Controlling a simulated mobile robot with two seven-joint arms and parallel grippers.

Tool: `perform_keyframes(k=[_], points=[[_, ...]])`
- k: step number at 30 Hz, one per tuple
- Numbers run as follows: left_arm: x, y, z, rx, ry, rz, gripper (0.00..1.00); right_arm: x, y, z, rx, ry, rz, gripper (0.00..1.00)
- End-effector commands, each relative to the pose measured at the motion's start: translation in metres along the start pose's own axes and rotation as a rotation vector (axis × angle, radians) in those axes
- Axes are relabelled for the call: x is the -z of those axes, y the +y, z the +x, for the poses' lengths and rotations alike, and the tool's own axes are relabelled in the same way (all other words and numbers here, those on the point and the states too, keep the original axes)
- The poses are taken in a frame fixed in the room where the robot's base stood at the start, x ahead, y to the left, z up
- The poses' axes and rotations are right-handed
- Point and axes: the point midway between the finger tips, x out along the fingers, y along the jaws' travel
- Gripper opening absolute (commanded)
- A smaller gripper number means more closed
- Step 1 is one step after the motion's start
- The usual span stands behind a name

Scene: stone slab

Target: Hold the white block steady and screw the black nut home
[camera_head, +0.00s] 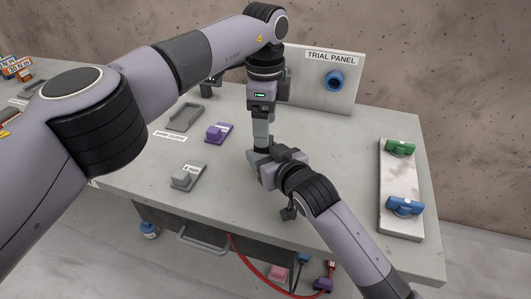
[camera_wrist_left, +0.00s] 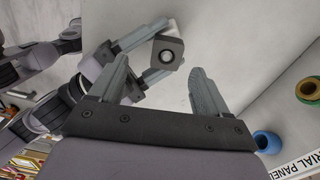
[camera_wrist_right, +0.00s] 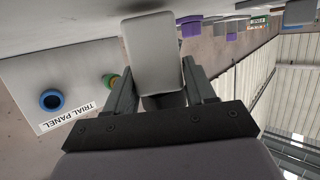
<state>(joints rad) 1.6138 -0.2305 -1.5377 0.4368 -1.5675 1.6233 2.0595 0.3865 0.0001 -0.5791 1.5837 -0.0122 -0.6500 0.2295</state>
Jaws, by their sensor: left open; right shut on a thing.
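The black nut (camera_wrist_left: 174,42) is dark and square-edged, with a round pale thread end in its middle, in the left wrist view. It sits over the white block (camera_wrist_right: 153,52), which fills the gap between my right gripper's fingers (camera_wrist_right: 160,92). My right gripper is shut on the block, low over the slab, and also shows in the head view (camera_head: 262,157). My left gripper (camera_wrist_left: 158,68) is open and points down from above, the nut just beyond and between its fingertips. In the head view the block is mostly hidden by the grippers.
A trial panel (camera_head: 310,93) with a blue ring (camera_head: 335,81) stands behind. A purple piece (camera_head: 218,132) and a grey piece (camera_head: 187,177) lie left on the slab (camera_head: 235,210). A pale board (camera_head: 399,177) with green (camera_head: 399,148) and blue (camera_head: 404,207) pieces lies right.

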Motion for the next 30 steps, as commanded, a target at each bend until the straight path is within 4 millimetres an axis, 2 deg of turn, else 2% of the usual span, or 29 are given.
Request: perform_keyframes(k=[23, 30], points=[[-0.003, -0.008, 0.001, 0.0, 0.0, 0.003, 0.77, 0.002, 0.0, 0.0, 0.0, 0.004, 0.0, 0.0], [-0.003, -0.008, 0.015, -0.001, 0.0, 0.004, 0.77, 0.002, 0.0, 0.0, 0.0, 0.004, 0.0, 0.0]])
